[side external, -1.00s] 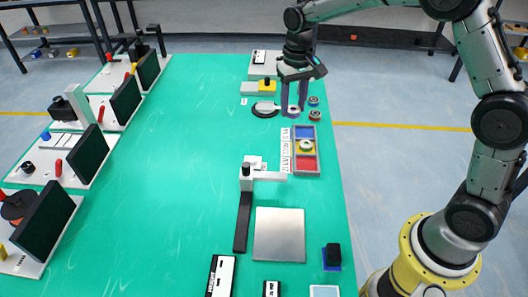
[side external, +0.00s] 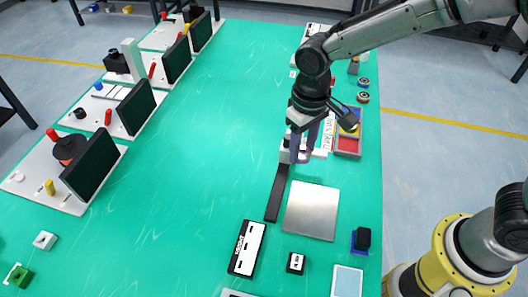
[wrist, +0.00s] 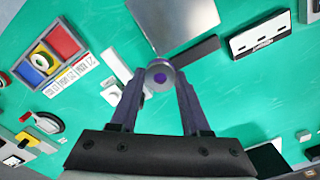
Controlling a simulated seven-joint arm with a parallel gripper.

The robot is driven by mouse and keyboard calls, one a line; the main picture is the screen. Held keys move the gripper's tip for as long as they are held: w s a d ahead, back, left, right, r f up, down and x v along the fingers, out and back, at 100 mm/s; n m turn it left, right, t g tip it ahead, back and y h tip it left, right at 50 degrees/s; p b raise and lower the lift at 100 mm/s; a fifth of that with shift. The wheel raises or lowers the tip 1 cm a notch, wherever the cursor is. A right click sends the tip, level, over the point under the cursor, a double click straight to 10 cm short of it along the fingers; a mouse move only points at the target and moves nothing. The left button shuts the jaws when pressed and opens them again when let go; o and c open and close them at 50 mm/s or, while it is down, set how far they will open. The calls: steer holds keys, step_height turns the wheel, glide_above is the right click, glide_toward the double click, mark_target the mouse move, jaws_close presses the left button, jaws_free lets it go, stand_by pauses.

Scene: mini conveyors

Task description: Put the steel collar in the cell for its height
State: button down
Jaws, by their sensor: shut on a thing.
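My gripper (side external: 299,156) is shut on the steel collar (wrist: 160,75), a grey ring with a purple middle, seen between the fingertips in the wrist view. In the side view the fingers hide it. My gripper is left of the sorting tray (side external: 358,154), above a white fixture (side external: 285,156) at the far end of a dark bar (side external: 277,193). I cannot tell whether the collar touches the fixture. The tray also shows in the wrist view (wrist: 72,59), with blue, yellow and red cells. A pale ring (wrist: 38,63) lies in the yellow cell. A printed card (wrist: 72,78) lies along the tray.
A steel plate (side external: 311,211) lies right of the dark bar. Two round pieces (side external: 363,82) (side external: 362,97) lie behind the tray. A black slotted block (side external: 246,248) and a small black block (side external: 295,262) are in front. Stations with dark panels (side external: 95,161) line the left. The green middle is clear.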

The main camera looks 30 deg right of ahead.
steer(key=w+a+f, duration=0.3)
steer(key=w, duration=0.2)
glide_above(261, 169)
steer(key=f, duration=0.4)
steer(key=shift+s+d+f, duration=0.15)
steer(key=shift+s+d, duration=0.05)
steer(key=shift+s, duration=0.2)
steer(key=shift+w+a+f, duration=0.2)
steer(key=shift+w+f, duration=0.25)
steer(key=shift+f, duration=1.65)
steer(key=shift+f, duration=0.15)
steer(key=shift+c, duration=1.9)
jaws_free()
step_height(261, 169, up, 12)
